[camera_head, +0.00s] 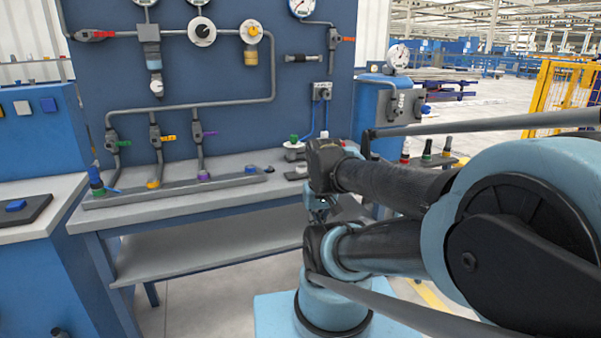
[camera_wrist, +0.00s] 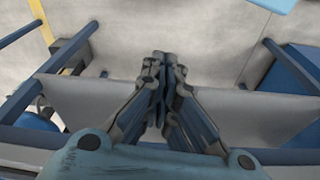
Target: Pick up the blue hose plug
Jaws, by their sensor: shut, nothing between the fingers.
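My gripper (camera_wrist: 160,58) is shut with its fingertips together and nothing between them. In the head view its small dark end (camera_head: 322,212) shows below my wrist, in front of the bench's right part. Several blue pieces could be the blue hose plug. A small blue piece (camera_head: 250,169) sits at the right end of the grey rail on the bench. Another blue piece (camera_head: 15,205) lies on a dark mat on the left counter. A blue upright piece with a green base (camera_head: 95,175) stands at the rail's left end. My gripper is apart from all of these.
The workbench (camera_head: 180,211) has a lower shelf (camera_head: 205,248) and a blue back panel with pipes and gauges. A yellow piece (camera_head: 153,184) and a purple piece (camera_head: 203,175) sit along the rail. Several coloured bottles stand at the right, partly behind my arm.

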